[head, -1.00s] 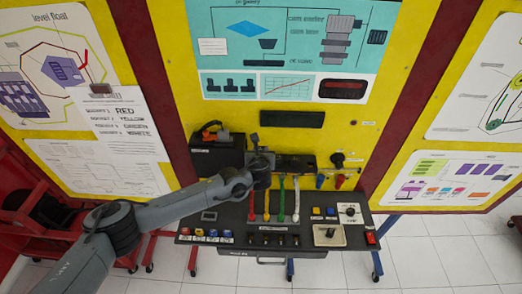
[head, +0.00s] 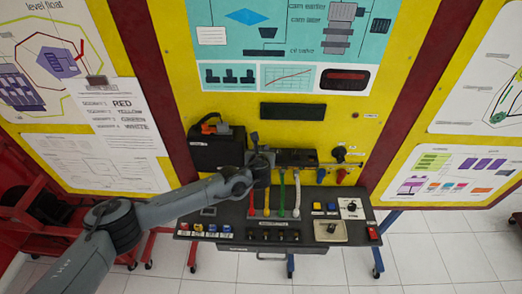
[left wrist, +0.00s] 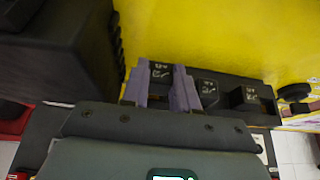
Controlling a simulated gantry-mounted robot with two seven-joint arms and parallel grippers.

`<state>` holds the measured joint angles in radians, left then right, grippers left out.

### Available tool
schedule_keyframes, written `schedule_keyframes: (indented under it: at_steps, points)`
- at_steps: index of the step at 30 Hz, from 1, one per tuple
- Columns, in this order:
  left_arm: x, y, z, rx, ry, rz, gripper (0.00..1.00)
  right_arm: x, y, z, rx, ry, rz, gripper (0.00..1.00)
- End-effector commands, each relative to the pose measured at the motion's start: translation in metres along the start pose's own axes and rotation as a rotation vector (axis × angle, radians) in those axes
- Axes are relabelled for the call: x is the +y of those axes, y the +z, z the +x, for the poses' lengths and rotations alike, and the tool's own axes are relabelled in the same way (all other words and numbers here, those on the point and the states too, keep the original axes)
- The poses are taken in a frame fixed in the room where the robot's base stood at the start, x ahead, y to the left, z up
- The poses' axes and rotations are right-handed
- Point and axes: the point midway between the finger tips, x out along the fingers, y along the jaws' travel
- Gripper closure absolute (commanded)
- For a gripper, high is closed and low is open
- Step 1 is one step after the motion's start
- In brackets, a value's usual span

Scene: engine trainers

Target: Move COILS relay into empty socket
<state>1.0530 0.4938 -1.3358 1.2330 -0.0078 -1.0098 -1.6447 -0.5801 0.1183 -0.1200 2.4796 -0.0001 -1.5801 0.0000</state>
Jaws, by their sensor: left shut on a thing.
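My left gripper (head: 264,164) is at the left end of the black relay block (head: 297,158), on the yellow panel above the console. In the left wrist view its two purple-grey fingers (left wrist: 161,88) are shut on a black relay (left wrist: 160,70) with white marks on its top. I cannot read the label, nor see whether its lower part is in a socket. A second black relay (left wrist: 208,89) sits just right of the fingers, and a third (left wrist: 248,97) is farther right on the block. My right gripper is not in view.
A black box (head: 216,152) with an orange part on top stands left of the gripper. Red, yellow, green and white tubes (head: 281,196) rise from the console (head: 225,222) below. Coloured plugs (head: 342,174) are to the right of the block.

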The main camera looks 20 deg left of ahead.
Motion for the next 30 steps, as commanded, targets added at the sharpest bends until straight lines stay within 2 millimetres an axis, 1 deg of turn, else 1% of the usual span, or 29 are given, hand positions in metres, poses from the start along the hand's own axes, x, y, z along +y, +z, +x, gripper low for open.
schedule_keyframes:
  at_steps: [13, 30]
  points:
    - [0.0000, -0.0006, 0.0003, 0.000, 0.000, 0.000, 1.00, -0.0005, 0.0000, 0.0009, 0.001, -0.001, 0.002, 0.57]
    - [-0.0002, -0.0079, 0.0038, 0.000, 0.000, 0.000, 1.00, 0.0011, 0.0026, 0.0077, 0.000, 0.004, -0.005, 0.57]
